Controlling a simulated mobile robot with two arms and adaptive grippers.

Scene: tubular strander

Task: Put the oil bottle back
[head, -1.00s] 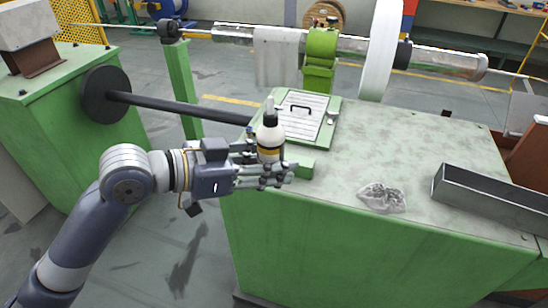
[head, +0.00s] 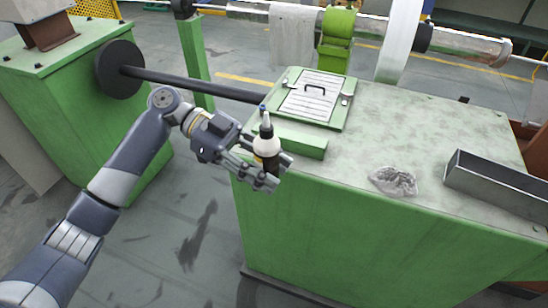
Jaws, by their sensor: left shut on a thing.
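The gripper's fingers hide part of the bottle's lower body. My right gripper is not in view.
On the cabinet top lie a hatch with a black handle (head: 314,94), a green block (head: 298,143), a crumpled clear bag (head: 394,181) and a long metal tray (head: 498,182). A black shaft (head: 195,82) runs behind my left arm. The middle of the top is clear.

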